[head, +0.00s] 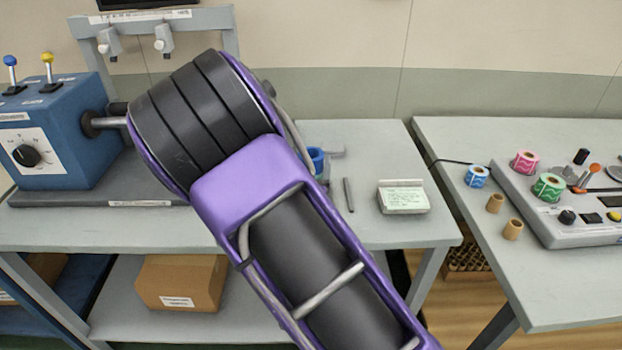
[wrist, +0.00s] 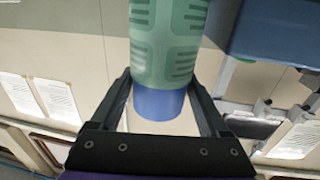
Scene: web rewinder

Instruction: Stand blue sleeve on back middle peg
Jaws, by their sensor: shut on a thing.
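My gripper (wrist: 160,80) is shut in the wrist view, with a finger on each side of the blue sleeve (wrist: 158,104). Above the blue end is a green, dark-slotted cylinder (wrist: 168,45) running out of the top of the picture. I cannot tell whether blue and green are one piece. In the head view my arm hides most of the gripper. A small blue round piece (head: 316,159) shows past the arm's right edge, perhaps the sleeve. I cannot make out the back middle peg; my arm covers the middle of the bench.
A blue control box (head: 60,140) with levers stands left on the bench. A slim dark rod (head: 348,195) and a green-and-white block (head: 403,197) lie right of my arm. The right table holds blue (head: 477,175), pink (head: 526,162) and green (head: 549,187) rolls and tan cores (head: 513,229).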

